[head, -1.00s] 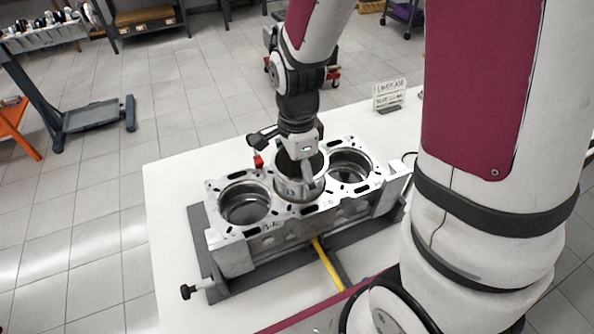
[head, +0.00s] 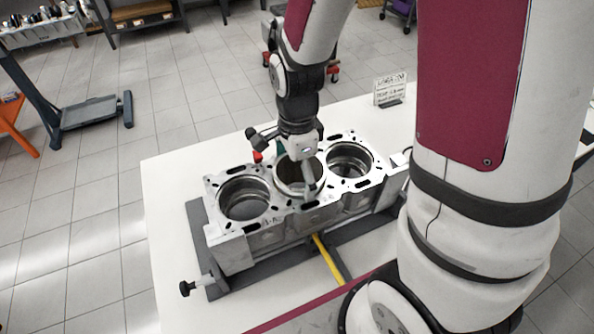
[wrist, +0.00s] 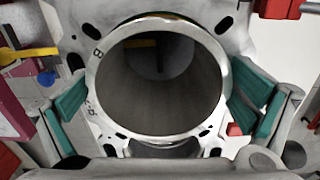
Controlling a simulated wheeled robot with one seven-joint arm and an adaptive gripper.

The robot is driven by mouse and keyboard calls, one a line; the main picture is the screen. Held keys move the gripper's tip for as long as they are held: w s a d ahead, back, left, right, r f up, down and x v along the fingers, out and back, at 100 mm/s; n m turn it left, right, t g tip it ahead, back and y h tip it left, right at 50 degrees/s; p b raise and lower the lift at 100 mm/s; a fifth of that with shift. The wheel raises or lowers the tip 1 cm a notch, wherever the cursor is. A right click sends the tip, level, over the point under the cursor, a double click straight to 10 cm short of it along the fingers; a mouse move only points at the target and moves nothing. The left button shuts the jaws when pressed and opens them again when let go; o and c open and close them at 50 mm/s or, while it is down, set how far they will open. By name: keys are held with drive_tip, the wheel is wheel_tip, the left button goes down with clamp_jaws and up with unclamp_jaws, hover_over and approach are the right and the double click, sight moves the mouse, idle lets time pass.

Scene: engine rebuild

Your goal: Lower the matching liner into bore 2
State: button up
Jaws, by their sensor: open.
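The engine block (head: 270,241) lies in a dark fixture on the white table, with three bores in a row. The liner (head: 289,189) stands in the middle bore, its rim low, about level with the deck. In the wrist view the liner (wrist: 118,88) appears as a bright ring around a dark inside, with small marks on its left side. My gripper (head: 303,178) is over the middle bore. In the wrist view my gripper (wrist: 163,105) is open, its teal pads on both sides of the ring with gaps to it. The head view partly hides the liner behind my gripper.
The left bore (head: 245,199) and right bore (head: 349,161) are open at the top. A small sign (head: 390,88) stands at the table's back right. A red item (head: 257,157) shows behind the block. The table's left side is clear.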

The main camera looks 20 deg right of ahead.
wheel_tip(320, 180, up, 12)
idle(0.6)
